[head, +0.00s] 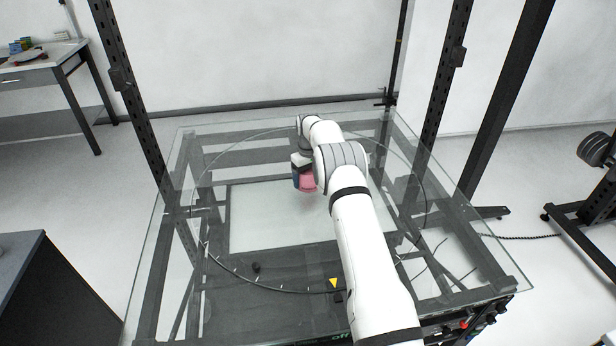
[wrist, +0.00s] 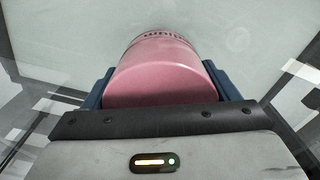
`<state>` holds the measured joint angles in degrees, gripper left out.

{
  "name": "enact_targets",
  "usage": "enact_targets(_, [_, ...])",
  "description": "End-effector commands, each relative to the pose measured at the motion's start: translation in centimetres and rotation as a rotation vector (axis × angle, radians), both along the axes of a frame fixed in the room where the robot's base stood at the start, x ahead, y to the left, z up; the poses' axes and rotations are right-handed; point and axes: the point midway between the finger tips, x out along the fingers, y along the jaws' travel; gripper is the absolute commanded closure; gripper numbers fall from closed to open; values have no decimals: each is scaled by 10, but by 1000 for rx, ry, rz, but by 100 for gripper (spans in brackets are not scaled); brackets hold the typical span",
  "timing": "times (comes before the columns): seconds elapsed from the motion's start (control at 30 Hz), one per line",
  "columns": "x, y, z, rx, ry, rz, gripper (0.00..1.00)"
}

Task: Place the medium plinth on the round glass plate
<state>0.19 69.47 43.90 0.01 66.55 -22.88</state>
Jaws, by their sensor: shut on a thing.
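My gripper (head: 298,174) is shut on a pink rounded plinth (head: 308,184), with its dark blue fingers on both sides of it. In the wrist view the plinth (wrist: 158,66) fills the space between the fingers, and dark lettering shows near its far edge. The round glass plate (head: 262,212) is a clear disc marked by a thin dark outline on the glass-topped frame. The plinth is over the middle of the plate. I cannot tell whether its underside touches the glass. My arm hides part of the plate's right side.
Dark uprights stand around the glass top (head: 160,265). A small yellow triangle (head: 334,283) and a small dark knob (head: 256,267) show near the plate's front edge. A dark cabinet (head: 45,290) is at the left. The plate around the plinth looks clear.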

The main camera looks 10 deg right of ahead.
Motion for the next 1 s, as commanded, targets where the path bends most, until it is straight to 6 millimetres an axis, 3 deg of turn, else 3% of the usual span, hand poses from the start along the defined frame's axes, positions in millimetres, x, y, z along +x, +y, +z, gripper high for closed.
enact_targets(0.07, [0, 0, -4, 0, 0, 0, 47])
enact_targets(0.1, [0, 0, -3, 0, 0, 0, 17])
enact_targets(0.3, [0, 0, -3, 0, 1, -1, 1])
enact_targets(0.67, [0, -1, 4, 0, -1, -1, 0])
enact_targets(0.77, [1, -1, 18, 0, -3, -1, 0])
enact_targets(1.0, [1, -1, 70, 0, -4, -2, 0])
